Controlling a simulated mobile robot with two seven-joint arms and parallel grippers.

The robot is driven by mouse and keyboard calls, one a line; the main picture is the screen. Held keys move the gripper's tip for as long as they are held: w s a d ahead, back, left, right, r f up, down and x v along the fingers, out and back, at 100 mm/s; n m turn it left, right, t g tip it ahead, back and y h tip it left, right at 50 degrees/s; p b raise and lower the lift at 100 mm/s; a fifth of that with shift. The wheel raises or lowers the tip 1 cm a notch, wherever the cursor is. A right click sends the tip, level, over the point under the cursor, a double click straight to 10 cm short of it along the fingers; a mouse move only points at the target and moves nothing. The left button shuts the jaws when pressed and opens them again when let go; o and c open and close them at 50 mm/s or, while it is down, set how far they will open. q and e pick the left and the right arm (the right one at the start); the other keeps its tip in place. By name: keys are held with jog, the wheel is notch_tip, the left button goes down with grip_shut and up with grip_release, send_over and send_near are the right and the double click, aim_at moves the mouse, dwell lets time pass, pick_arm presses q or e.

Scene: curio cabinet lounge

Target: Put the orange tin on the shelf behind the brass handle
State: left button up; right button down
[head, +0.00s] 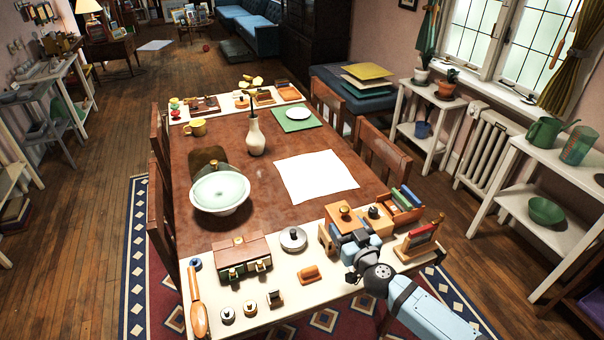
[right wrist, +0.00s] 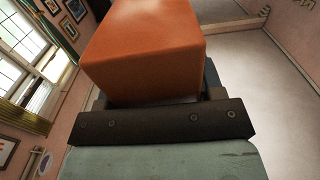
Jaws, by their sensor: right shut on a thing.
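The orange tin (right wrist: 145,48) fills the upper middle of the right wrist view, a plain boxy block with a flat face towards the camera. My right gripper (right wrist: 155,100) is shut on it. In the head view my right gripper (head: 357,248) is over the front right of the table, and I cannot clearly make out the tin there. A small brown-topped cabinet (head: 240,246) with brass-coloured fittings low on its front stands to the left. Any shelf inside it is hidden. My left gripper is not in view.
The cream board (head: 215,290) carries a round silver tin (head: 293,239), an orange block (head: 309,273), several small knobbed pieces and a wooden-handled tool (head: 198,308). A white bowl (head: 220,192) and white sheet (head: 316,176) lie beyond.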

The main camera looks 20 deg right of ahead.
jog(key=shift+r, duration=0.2)
jog(key=s+a+r+h, duration=0.1)
jog(key=s+a+r, duration=0.2)
jog(key=s+r, duration=0.6)
jog(key=shift+s+a+m, duration=0.25)
jog(key=shift+s+m, duration=0.15)
jog(key=shift+s, duration=0.45)
jog(key=shift+f, duration=0.15)
jog(key=shift+r, duration=0.2)
jog(key=shift+f, duration=0.2)
jog(key=shift+r, duration=0.1)
